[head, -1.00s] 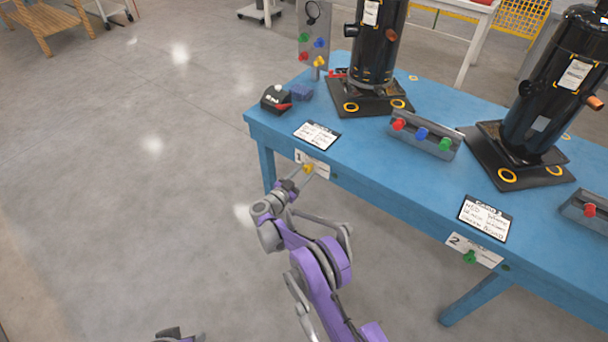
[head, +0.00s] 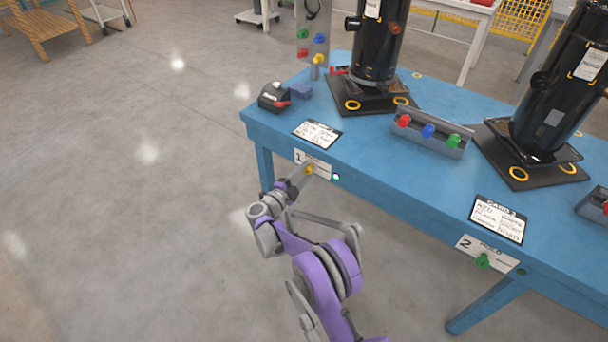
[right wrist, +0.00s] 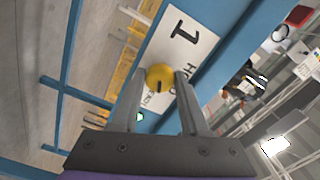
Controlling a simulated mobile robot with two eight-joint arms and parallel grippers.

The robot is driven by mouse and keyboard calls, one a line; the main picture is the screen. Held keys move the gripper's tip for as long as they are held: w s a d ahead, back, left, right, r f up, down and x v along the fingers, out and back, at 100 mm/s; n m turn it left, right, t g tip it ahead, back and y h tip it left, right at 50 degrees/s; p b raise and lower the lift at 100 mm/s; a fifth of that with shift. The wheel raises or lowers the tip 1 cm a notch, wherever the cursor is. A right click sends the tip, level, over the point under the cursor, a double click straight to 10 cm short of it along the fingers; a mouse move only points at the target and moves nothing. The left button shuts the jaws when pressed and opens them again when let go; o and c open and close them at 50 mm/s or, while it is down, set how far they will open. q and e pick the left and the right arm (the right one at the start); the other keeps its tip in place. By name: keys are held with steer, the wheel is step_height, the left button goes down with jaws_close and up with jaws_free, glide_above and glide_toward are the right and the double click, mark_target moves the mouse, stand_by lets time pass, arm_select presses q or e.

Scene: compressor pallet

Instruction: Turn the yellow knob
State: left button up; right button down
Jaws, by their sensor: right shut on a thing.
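The yellow knob (head: 310,170) sits on the white panel marked 1 (head: 319,165) on the front edge of the blue table. My right gripper (head: 306,172) reaches up to it from below. In the right wrist view the round yellow knob (right wrist: 160,77), with a dark mark on its face, lies between the two fingertips, and the gripper (right wrist: 160,82) is shut on it. A small light (head: 336,176) beside the panel glows green; it also shows in the right wrist view (right wrist: 139,117). My left gripper is not in view.
The blue table (head: 385,150) bears black compressors (head: 375,45), a box with red, blue and green knobs (head: 430,132) and a written card (head: 317,132). A green knob (head: 482,260) sits on panel 2 (head: 499,255). The floor left of the table is clear.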

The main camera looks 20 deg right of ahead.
steer(key=m, duration=0.4)
steer(key=shift+m+b, duration=0.3)
steer(key=shift+b, duration=0.05)
stand_by(0.4)
steer(key=shift+c, duration=2.1)
jaws_free()
steer(key=p+v, duration=0.1)
steer(key=v, duration=1)
steer(key=shift+p, duration=0.3)
steer(key=shift+d, duration=0.1)
